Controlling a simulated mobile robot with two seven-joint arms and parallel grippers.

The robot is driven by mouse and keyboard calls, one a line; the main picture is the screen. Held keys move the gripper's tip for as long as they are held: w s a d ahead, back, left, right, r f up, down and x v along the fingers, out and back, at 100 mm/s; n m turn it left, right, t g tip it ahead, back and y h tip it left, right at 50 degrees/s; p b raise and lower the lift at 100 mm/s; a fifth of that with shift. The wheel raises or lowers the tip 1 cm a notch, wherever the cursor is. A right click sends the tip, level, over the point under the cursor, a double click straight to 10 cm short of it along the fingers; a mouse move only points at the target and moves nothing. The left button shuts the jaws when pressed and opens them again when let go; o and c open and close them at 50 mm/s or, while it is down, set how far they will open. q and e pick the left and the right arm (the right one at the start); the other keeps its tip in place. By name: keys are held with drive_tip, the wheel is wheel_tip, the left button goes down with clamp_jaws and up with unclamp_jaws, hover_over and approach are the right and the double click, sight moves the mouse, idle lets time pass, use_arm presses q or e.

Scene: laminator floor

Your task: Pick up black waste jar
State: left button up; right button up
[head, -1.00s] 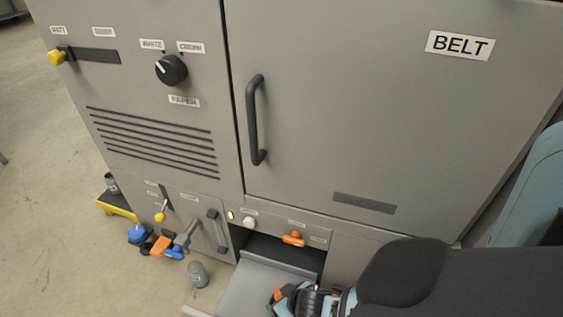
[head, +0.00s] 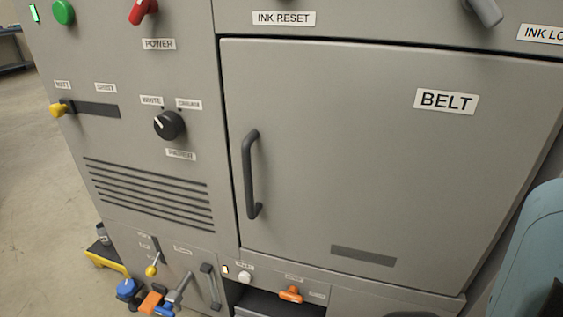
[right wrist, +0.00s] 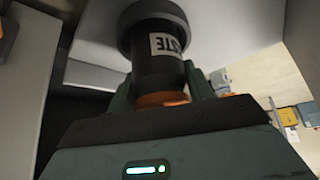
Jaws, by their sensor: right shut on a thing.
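The black waste jar (right wrist: 155,62) is in the right wrist view. It is a dark cylinder with a wider grey end and a white label on which "STE" can be read. My right gripper (right wrist: 162,88) is shut on it, with a teal finger on either side and orange showing at the jar's near end. The jar lies in front of a pale grey surface; I cannot tell whether it touches it. The head view shows neither the jar nor a gripper, and my left gripper is in no view.
The grey machine fills the head view, with a shut BELT door (head: 340,160) and its handle (head: 251,175). Below is a dark opening (head: 272,303) with an orange knob (head: 290,293) above it. Coloured levers and a yellow step (head: 103,258) stand lower left. Floor (head: 40,180) is clear at left.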

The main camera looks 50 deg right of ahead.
wheel_tip(320, 180, up, 10)
drive_tip(key=p, duration=0.5)
drive_tip(key=shift+p, duration=0.35)
